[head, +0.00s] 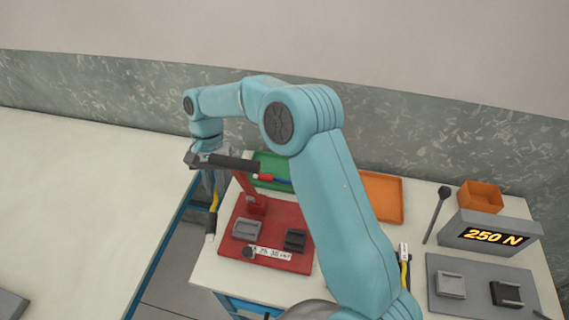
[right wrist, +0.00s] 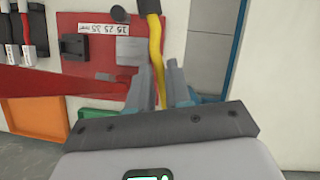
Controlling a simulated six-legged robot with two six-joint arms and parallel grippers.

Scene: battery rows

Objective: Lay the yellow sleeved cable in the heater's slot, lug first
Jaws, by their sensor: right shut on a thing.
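My right gripper (head: 209,180) is shut on the yellow cable (head: 214,198), left of the red stand (head: 254,190). The cable hangs down from the jaws, with a dark section and a pale tip at its lower end. In the right wrist view the yellow cable (right wrist: 156,50) runs between the two fingers (right wrist: 158,85) and ends in a dark sleeve at the top edge. I cannot tell which part is the heater's slot. A dark bar by the post's top may be part of my gripper or the stand. My left gripper is out of view.
The red base (head: 225,262) carries grey and dark blocks and a number label (head: 270,253). Behind are a green tray (head: 268,160) and an orange tray (head: 383,195). Another yellow cable (head: 404,268) is beside my arm. A floor gap separates the tables.

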